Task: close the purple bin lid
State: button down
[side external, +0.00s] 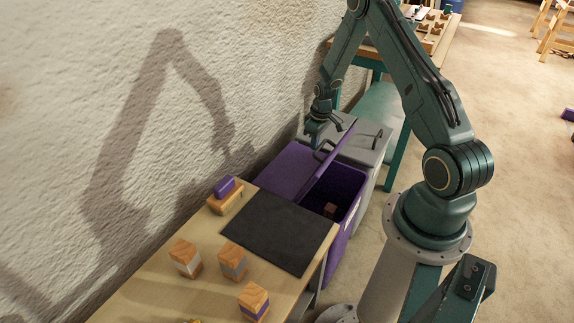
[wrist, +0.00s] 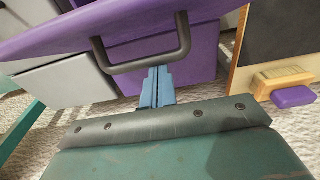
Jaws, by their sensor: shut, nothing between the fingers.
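The purple bin (side external: 347,222) stands between the wooden table and a grey bin. Its purple lid (side external: 284,172) is open, tilted up on the wall side, and the dark inside of the bin shows with a small brown block (side external: 330,210) in it. The lid's dark handle (side external: 325,150) is near its raised edge. In the wrist view the purple lid (wrist: 215,25) crosses the top, with the handle (wrist: 182,50) hanging from it. My gripper (side external: 317,142) is at the lid by the handle. Its shut, empty fingers (wrist: 158,72) end close to the handle bar; contact cannot be told.
The grey bin (side external: 360,151) with its own handle stands just beyond. The table (side external: 140,285) in front carries a dark mat (side external: 265,231), several wooden blocks (side external: 186,258) and a purple block (side external: 224,187) on a wooden piece. A rough wall rises on the left.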

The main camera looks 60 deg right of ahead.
aim_at(335, 150)
jog(key=s, duration=0.2)
jog(key=s+f, duration=0.1)
jog(key=s, duration=0.4)
jog(key=shift+s+f, duration=0.1)
jog(key=shift+f, duration=0.3)
jog(key=s+f+t, duration=0.1)
jog(key=s+f, duration=0.5)
jog(key=s, duration=0.1)
jog(key=shift+f, duration=0.2)
jog(key=shift+t, duration=0.3)
jog(key=shift+r, duration=0.1)
jog(key=v, duration=1.3)
jog(key=shift+r, duration=0.3)
jog(key=shift+s, duration=0.15)
